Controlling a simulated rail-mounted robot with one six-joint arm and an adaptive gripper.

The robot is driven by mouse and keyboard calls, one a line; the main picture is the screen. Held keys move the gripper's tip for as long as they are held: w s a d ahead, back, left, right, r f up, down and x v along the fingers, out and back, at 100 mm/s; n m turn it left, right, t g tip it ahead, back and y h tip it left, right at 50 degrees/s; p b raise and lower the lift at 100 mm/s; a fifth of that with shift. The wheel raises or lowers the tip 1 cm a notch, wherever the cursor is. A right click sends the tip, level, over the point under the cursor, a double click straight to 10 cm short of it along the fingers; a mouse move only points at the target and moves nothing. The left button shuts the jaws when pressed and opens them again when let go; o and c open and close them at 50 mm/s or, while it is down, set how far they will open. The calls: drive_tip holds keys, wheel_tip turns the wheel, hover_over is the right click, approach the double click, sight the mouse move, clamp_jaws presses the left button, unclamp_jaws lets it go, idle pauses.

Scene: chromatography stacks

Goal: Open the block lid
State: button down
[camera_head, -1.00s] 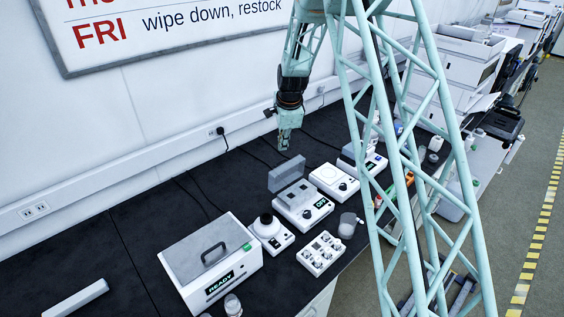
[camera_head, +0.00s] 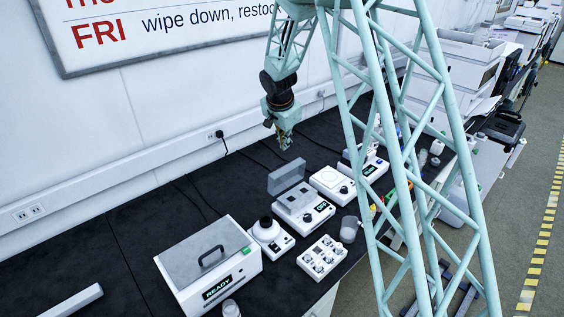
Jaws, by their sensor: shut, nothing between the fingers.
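The block heater (camera_head: 308,213) is a white unit with a dark display on its front, standing on the black bench in the middle of the view. Its grey translucent lid (camera_head: 286,177) stands raised at the unit's back edge, tilted up off the block. My gripper (camera_head: 286,146) is shut and empty. It hangs pointing down above and behind the lid, seemingly apart from it. The wells of the block are too small to make out.
A larger white box with a handled lid and READY display (camera_head: 208,262) stands at front left. A small white device with a dark round top (camera_head: 268,232), a tray of several wells (camera_head: 322,257) and another white unit (camera_head: 332,183) crowd the block.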

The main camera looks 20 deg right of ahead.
drive_tip(key=shift+f, duration=0.2)
approach(281, 164)
drive_tip(key=shift+s+d+f+p, duration=0.25)
drive_tip(key=shift+d+f, duration=0.1)
drive_tip(key=shift+d, duration=0.3)
drive_tip(key=shift+s+d+f+p, duration=0.15)
drive_tip(key=shift+s+d+f, duration=0.15)
drive_tip(key=shift+d, duration=0.35)
drive_tip(key=shift+a+x, duration=0.2)
drive_tip(key=shift+x, duration=1)
drive_tip(key=shift+w+a+f+p, duration=0.2)
drive_tip(key=shift+w+f+p, duration=0.05)
drive_tip(key=shift+w+f, duration=0.35)
drive_tip(key=shift+w+a+f+p, duration=0.25)
drive_tip(key=shift+w+f, duration=0.3)
drive_tip(key=shift+f, duration=0.15)
drive_tip(key=shift+w+a+f+b, duration=0.1)
drive_tip(key=shift+w+f+b, duration=0.2)
drive_tip(key=shift+b, duration=0.6)
drive_tip(key=shift+w+a+f+b, duration=0.15)
drive_tip(key=shift+w+b, duration=0.15)
drive_tip(key=shift+b, duration=0.45)
drive_tip(key=shift+w+a+f+b, duration=0.25)
drive_tip(key=shift+w+b, duration=0.25)
drive_tip(key=shift+b, duration=0.7)
drive_tip(key=shift+r, duration=0.25)
